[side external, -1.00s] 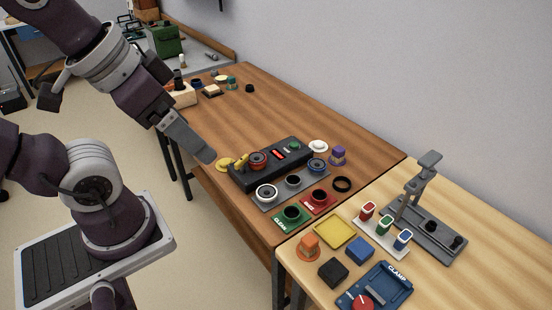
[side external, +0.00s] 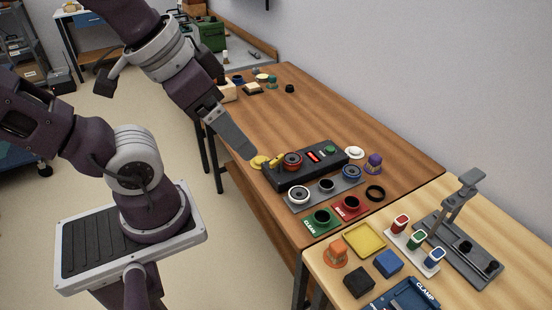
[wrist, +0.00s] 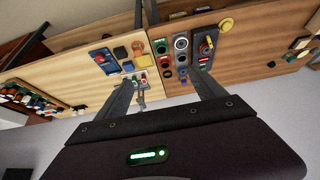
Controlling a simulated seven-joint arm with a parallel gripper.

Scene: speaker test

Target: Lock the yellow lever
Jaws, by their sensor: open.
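The yellow lever (side external: 276,160) sits at the left end of a black control box (side external: 325,171), beside a red-rimmed round part (side external: 292,161). In the wrist view the lever (wrist: 208,42) shows small on the black box, beyond the right finger. My gripper (side external: 251,156) is just left of the lever in the side view; a gap between them cannot be judged exactly. In the wrist view my gripper (wrist: 163,78) has its two fingers wide apart, with nothing between them. The lever's exact angle is too small to tell.
A yellow disc (side external: 260,162) lies left of the box. A grey plate with round parts (side external: 299,195), green (side external: 322,219) and red (side external: 349,206) holders lie in front. A white round part (side external: 355,152) and purple piece (side external: 373,163) stand right.

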